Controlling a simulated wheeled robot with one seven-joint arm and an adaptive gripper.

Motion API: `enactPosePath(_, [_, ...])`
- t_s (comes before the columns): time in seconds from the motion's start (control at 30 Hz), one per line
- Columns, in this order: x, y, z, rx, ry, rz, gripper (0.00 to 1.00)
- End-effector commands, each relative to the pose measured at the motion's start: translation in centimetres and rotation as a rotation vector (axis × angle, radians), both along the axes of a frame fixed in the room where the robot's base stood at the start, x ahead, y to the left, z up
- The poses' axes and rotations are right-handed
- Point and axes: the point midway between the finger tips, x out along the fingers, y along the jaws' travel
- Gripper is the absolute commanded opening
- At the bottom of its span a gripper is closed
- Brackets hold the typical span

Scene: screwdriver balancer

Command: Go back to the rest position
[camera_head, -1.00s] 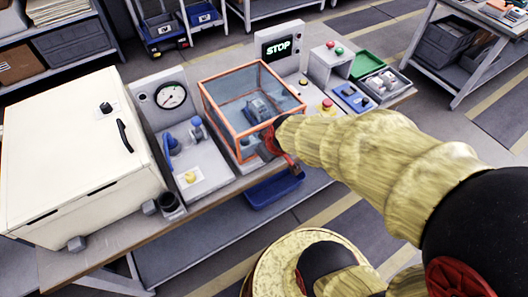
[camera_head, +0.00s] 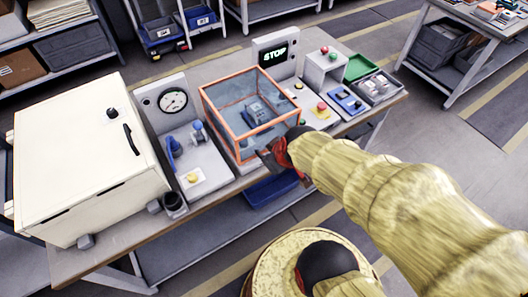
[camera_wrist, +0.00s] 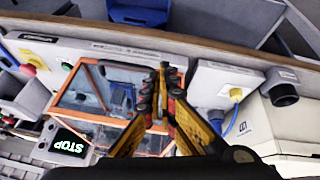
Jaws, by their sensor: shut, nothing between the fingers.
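My gripper (camera_head: 268,157) hangs at the front edge of the bench (camera_head: 112,243), in front of the orange-framed clear box (camera_head: 248,133). In the wrist view the two fingers of my gripper (camera_wrist: 164,77) are together at the tips, with nothing between them. The box shows there to the left of the fingers (camera_wrist: 88,98), with a blue-grey device inside. I cannot tell whether the fingertips touch anything. My yellow-sleeved arm comes in from the lower right of the head view and hides part of the bench front.
The bench holds a white cabinet (camera_head: 75,160), a gauge panel (camera_head: 172,102), a screen reading STOP (camera_head: 274,54), a red-button box (camera_head: 321,108) and a green tray (camera_head: 361,67). A blue bin (camera_head: 268,192) sits below. Floor is free at right (camera_head: 440,165).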

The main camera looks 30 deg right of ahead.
Motion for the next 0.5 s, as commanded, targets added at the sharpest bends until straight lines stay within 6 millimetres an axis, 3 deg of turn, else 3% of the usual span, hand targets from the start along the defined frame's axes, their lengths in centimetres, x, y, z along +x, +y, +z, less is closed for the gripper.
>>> enactPosePath(0.2, [-2.2, 0.1, 0.6, 0.0, -0.001, -0.002, 0.0])
enactPosePath(0.5, [-2.7, 0.2, 0.6, 0.0, 0.0, 0.0, 0.0])
